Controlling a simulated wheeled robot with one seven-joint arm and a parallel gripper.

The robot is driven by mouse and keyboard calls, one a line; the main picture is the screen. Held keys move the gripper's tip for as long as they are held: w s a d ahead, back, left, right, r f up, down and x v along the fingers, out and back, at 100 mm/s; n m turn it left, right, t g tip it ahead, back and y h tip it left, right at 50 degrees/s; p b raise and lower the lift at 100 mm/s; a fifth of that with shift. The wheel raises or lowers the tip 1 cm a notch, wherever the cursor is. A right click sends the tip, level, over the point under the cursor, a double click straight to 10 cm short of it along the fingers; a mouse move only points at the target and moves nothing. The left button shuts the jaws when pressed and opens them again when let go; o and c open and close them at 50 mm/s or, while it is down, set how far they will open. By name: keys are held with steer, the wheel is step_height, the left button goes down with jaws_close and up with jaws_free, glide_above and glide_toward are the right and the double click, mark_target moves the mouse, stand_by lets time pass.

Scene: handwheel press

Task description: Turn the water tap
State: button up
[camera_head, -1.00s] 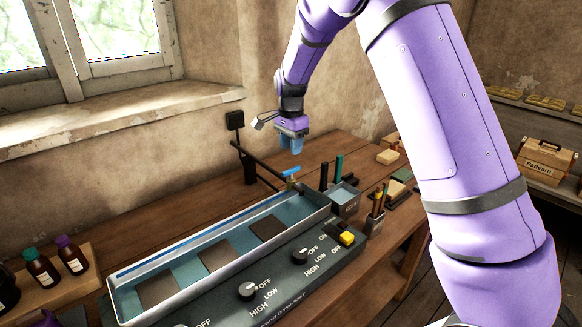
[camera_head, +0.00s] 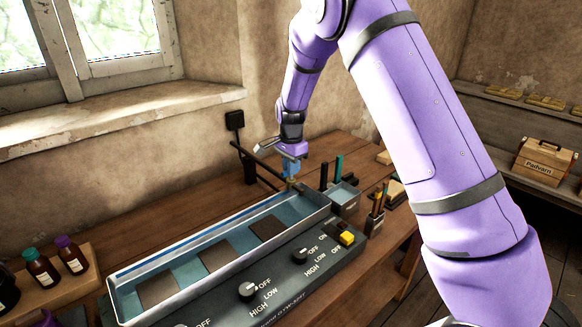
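The water tap (camera_head: 291,184) stands at the far right end of a long metal trough (camera_head: 160,262), next to a dark pipe. In the earlier frame its blue handle shows; now my gripper covers most of the tap. My gripper (camera_head: 290,173) points down, with its blue fingers right at the tap's top. The fingers overlap the handle in this view. I cannot tell whether they touch it or are closed around it.
The trough's front panel has several black knobs (camera_head: 249,291) and a yellow switch (camera_head: 347,238). A grey holder (camera_head: 344,200) with tools stands right of the tap. Small bottles (camera_head: 71,256) stand at the left. A wooden box (camera_head: 541,161) sits on a shelf at the right.

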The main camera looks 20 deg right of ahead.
jaws_close()
steer(key=shift+n, duration=0.3)
steer(key=n, duration=0.4)
steer(key=shift+n, duration=2.6)
steer(key=o, duration=0.6)
jaws_free()
